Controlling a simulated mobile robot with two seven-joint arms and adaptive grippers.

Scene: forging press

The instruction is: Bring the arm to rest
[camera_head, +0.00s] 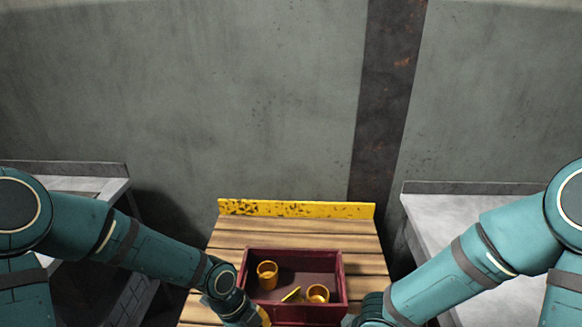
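My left arm comes in from the left, and its wrist is in front of the near left corner of a dark red crate (342,278). A small yellow patch shows beside that wrist at the bottom edge; I cannot tell what it belongs to. My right arm comes in from the right, and its wrist is close to the crate's near right corner. The fingers of both grippers are below the frame or hidden behind the wrists. In the crate are a yellow cup-like part (267,279), another one (317,293) and a flat yellow piece (291,294).
The crate stands on a slatted wooden table (300,236) with a yellow back board (297,209). Grey benches stand at the left (90,185) and right (440,208), partly behind my arms. A grey wall (200,90) closes the back. The table behind the crate is clear.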

